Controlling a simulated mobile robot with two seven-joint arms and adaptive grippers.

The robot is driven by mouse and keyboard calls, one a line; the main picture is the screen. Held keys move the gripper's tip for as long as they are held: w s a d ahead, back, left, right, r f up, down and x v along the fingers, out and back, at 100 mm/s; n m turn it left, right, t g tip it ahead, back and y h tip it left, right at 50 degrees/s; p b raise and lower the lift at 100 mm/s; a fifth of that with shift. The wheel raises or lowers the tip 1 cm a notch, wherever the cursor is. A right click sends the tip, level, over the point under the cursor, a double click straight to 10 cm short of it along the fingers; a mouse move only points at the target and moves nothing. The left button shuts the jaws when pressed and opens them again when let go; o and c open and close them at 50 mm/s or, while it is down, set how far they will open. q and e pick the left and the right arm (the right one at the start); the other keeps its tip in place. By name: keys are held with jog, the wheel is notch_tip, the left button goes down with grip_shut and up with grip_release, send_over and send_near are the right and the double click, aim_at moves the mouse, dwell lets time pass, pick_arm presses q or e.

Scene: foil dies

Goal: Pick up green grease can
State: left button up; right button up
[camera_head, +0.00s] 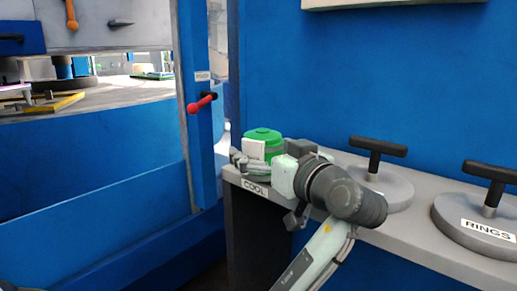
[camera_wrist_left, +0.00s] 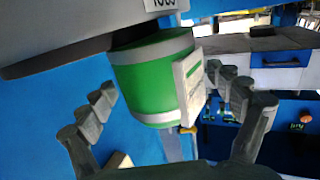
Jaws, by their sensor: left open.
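The green grease can (camera_head: 263,140) stands on the left end of the grey shelf, above the "COOL" label. It has a green lid and a white label plate on its side. In the left wrist view, which is upside down, the can (camera_wrist_left: 150,85) sits between the spread fingers. My left gripper (camera_head: 252,167) is open around the can, with visible gaps to the fingers in the wrist view (camera_wrist_left: 160,80). My wrist partly hides the can's lower side in the head view. My right gripper is not in view.
Two grey round lids with black T-handles, a nearer one (camera_head: 480,228) marked "RINGS" and another (camera_head: 388,185), stand to the right on the shelf (camera_head: 425,245). A blue wall rises behind. A blue post with a red-knobbed lever (camera_head: 201,103) stands left of the can.

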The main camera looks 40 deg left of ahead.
pick_arm(q)
jog(key=shift+w+a, duration=0.1)
jog(key=shift+a, duration=0.1)
jog(key=c, duration=1.5)
jog(key=shift+c, duration=0.6)
jog(key=shift+r, duration=0.15)
